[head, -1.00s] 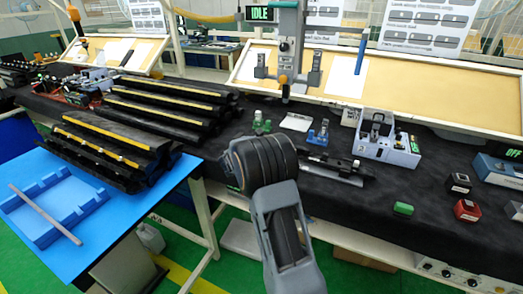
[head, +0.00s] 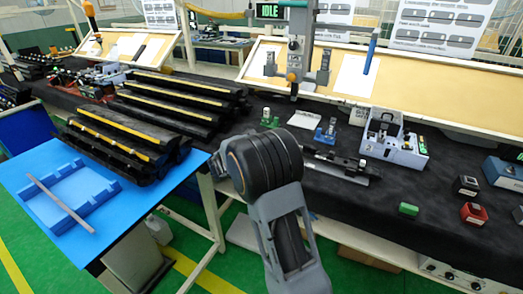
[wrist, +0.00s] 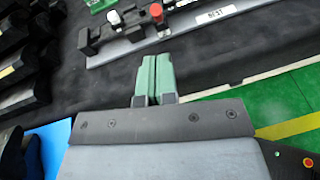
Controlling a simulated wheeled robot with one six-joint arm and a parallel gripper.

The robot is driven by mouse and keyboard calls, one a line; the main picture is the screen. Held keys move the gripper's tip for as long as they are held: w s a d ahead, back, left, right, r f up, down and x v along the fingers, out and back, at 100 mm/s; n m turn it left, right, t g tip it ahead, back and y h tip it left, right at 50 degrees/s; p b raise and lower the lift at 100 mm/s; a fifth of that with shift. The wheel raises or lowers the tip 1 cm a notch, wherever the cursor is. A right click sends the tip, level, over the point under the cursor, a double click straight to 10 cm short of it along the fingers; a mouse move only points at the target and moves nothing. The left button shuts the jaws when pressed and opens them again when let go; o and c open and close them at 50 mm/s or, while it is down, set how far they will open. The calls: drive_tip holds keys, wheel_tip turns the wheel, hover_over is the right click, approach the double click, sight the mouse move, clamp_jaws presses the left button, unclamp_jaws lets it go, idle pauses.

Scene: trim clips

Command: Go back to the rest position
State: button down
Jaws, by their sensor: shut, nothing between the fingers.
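My gripper (wrist: 154,80) shows in the wrist view with its two green fingers side by side and closed, nothing between them. It is over the edge of the black-covered bench, short of a grey plate (wrist: 190,30) that carries a black fixture with a white and a red button. In the head view my arm rises from the bottom middle, and its dark rounded joint hides the gripper. The same plate with its fixture (head: 340,164) lies on the bench just right of my arm in that view.
Black trim strips (head: 130,138) with yellow lines are stacked at left. A blue tray (head: 105,185) with a grey bar sits on a blue table (head: 150,195). A blue-grey fixture (head: 394,145), a green block (head: 408,209) and a red block (head: 473,214) stand on the bench at right.

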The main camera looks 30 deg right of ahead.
drive_tip(key=shift+v, duration=0.8)
drive_tip(key=s+a+f+m+g+y, duration=0.2)
drive_tip(key=s+a+m+g+y, duration=0.1)
drive_tip(key=s+m, duration=0.4)
drive_tip(key=s+a+f+m+g+y, duration=0.3)
drive_tip(key=s+m, duration=0.3)
drive_tip(key=s, duration=0.1)
drive_tip(key=s+a+r+m+t+y, duration=0.4)
drive_tip(key=s+a+r+m+y, duration=0.3)
drive_tip(key=s+a, duration=0.4)
drive_tip(key=shift+s+r+m, duration=0.25)
drive_tip(key=shift+r+m, duration=0.45)
drive_tip(key=shift+d, duration=0.2)
